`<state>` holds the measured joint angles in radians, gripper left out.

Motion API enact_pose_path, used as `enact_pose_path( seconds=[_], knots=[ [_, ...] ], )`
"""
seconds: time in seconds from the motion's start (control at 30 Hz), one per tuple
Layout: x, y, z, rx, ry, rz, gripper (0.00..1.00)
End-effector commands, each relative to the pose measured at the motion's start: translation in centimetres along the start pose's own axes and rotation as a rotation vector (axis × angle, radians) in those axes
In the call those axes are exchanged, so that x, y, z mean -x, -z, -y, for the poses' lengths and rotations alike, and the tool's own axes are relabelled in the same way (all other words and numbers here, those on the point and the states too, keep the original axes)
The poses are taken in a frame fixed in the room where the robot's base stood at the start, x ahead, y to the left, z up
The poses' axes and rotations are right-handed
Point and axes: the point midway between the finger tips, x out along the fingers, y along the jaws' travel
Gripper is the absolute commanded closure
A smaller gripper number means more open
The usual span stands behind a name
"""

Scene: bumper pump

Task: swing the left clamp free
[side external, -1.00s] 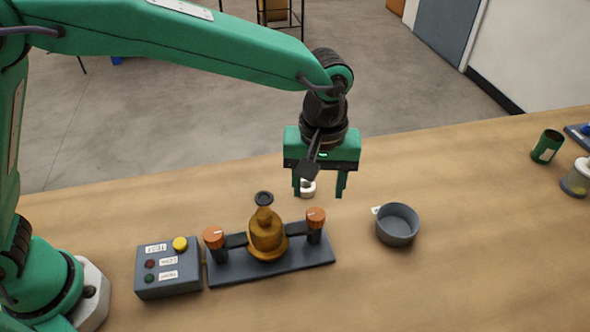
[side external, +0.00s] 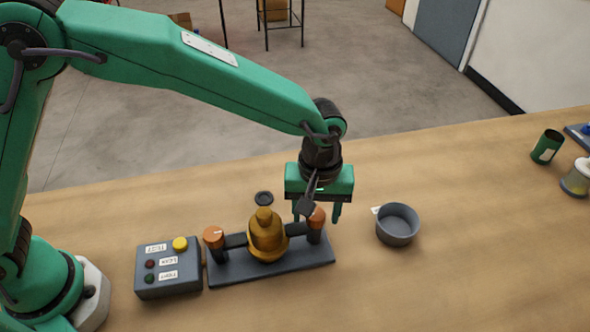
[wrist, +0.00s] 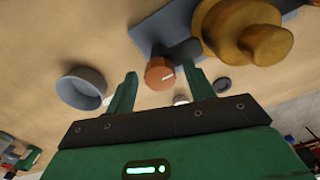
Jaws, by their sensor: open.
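The pump (side external: 266,238), a bronze-coloured body, stands on a dark base plate (side external: 285,264) in the side view. An orange-knobbed clamp is at each end: one at picture left (side external: 213,238) and one at picture right (side external: 316,222). Each has a dark arm reaching toward the pump. My open gripper (side external: 317,214) is down by the picture-right clamp, one finger partly overlapping its knob. In the wrist view, that orange knob (wrist: 160,73) appears between my two open fingers (wrist: 163,82). I cannot tell whether they touch it.
A grey box (side external: 168,268) with a yellow button and labels stands left of the plate. A grey round dish (side external: 397,225) stands to the right. A dark ring (side external: 264,198) appears behind the pump. A green cup (side external: 546,146) is far right. The table's front right is clear.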

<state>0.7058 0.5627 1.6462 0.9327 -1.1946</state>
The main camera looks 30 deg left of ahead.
Motion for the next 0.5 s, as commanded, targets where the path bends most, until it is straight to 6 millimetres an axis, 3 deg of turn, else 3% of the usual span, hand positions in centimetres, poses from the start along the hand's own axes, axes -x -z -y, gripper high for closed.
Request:
enact_pose_path(
  seconds=[0.07,0.3,0.5],
  knots=[
    [0.01,0.00,0.00,0.000,0.000,0.000,0.47],
    [0.04,0.00,0.00,0.000,0.000,0.000,0.91],
    [0.06,0.00,0.00,-0.005,0.000,0.000,0.91]
  ],
)
